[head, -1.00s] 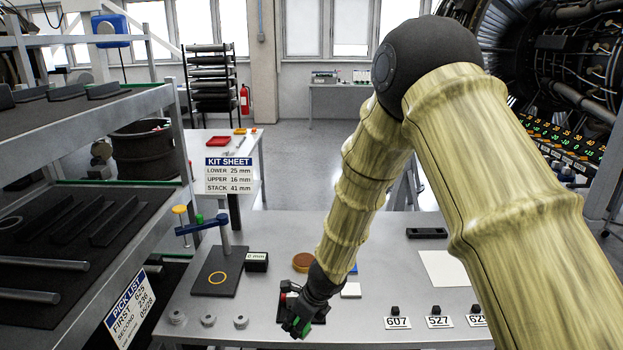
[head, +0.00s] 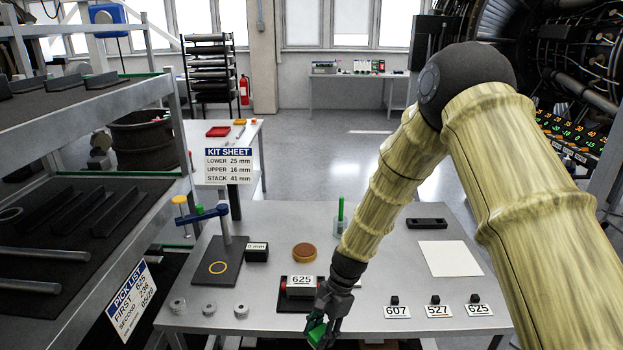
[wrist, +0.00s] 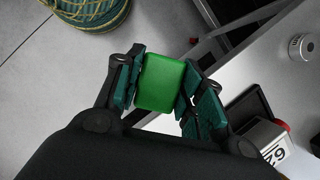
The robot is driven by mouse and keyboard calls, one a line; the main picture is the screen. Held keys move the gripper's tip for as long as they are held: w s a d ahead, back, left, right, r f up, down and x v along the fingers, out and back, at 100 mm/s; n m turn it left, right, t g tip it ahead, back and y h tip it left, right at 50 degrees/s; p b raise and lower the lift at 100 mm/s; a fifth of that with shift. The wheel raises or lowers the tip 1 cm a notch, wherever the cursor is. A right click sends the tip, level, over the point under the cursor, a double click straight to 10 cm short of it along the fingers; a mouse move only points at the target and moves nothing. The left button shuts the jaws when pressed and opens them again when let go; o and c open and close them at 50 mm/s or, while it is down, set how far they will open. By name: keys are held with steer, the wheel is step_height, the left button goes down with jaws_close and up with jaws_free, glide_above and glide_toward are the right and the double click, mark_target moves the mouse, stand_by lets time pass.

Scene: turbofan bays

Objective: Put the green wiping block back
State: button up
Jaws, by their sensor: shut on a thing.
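The green wiping block (wrist: 160,82) is held between the two finger pads of my gripper (wrist: 158,88) in the wrist view. In the head view the block (head: 316,334) shows as a bright green patch low in the picture, partly covered by my dark gripper (head: 323,322). My gripper is shut on it, near the front edge of the grey table (head: 385,270). In the wrist view, floor lies beneath the block and the table is off to the right. I cannot make out an empty place for the block.
Number cards (head: 397,312) lie right. A green-yellow coil (wrist: 92,10) is on the floor.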

steer(key=s+d+f+n+g+h+b, duration=0.1)
steer(key=s+d+f+n+h, duration=0.15)
steer(key=d+n, duration=0.4)
steer(key=s+d+f+n+g+h, duration=0.1)
steer(key=s+d+n, duration=0.25)
steer(key=d, duration=0.55)
steer(key=shift+n, duration=0.4)
steer(key=f+b, duration=0.4)
steer(key=shift+w+f+b, duration=0.15)
steer(key=shift+w+b, duration=0.2)
